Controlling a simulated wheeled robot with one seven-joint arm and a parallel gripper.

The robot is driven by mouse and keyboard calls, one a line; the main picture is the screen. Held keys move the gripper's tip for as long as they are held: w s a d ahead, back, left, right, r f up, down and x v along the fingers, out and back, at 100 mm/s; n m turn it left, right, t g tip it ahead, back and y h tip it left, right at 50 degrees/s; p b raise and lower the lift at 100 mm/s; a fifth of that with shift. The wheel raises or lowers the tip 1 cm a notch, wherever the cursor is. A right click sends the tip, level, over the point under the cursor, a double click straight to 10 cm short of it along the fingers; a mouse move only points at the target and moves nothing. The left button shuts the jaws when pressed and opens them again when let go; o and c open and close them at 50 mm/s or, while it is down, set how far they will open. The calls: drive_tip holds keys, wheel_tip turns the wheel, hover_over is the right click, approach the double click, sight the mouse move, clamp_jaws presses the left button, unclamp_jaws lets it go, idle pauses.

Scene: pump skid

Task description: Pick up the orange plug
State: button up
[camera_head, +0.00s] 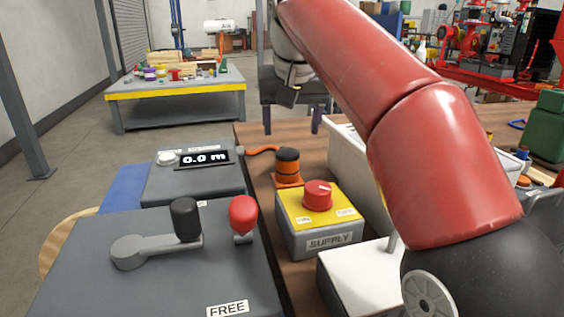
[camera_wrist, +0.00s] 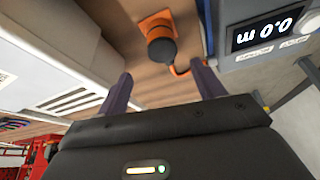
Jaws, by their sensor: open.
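The orange plug (camera_head: 288,168) stands on the brown bench top in the head view. It has an orange body and base with a black top, and an orange cable runs from it to the grey box with the 0.0 m display. In the wrist view the plug (camera_wrist: 160,38) appears beyond my fingertips, near the line between them. My gripper (camera_wrist: 162,84) is open, its two dark fingers spread with bare bench between them. Nothing is held, and the plug looks apart from the fingers. The head view does not show the fingertips clearly.
The display box (camera_head: 195,172) is left of the plug. A yellow-topped supply box (camera_head: 318,222) with a red knob is in front. A white housing (camera_head: 355,175) stands to the right. A lever console (camera_head: 150,265) fills the front left. Bare bench surrounds the plug.

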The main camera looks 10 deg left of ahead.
sight(288, 153)
drive_tip(key=x, duration=0.2)
drive_tip(key=b+x, duration=0.1)
drive_tip(key=x, duration=0.1)
drive_tip(key=b+x, duration=0.1)
drive_tip(key=x, duration=0.2)
drive_tip(key=shift+s+a+f, duration=0.15)
drive_tip(key=shift+s+f, duration=0.05)
drive_tip(key=shift+s, duration=0.05)
drive_tip(key=c, duration=1.2)
drive_tip(key=shift+r, duration=0.15)
wheel_tip(288, 153, up, 10)
drive_tip(key=p, duration=0.5)
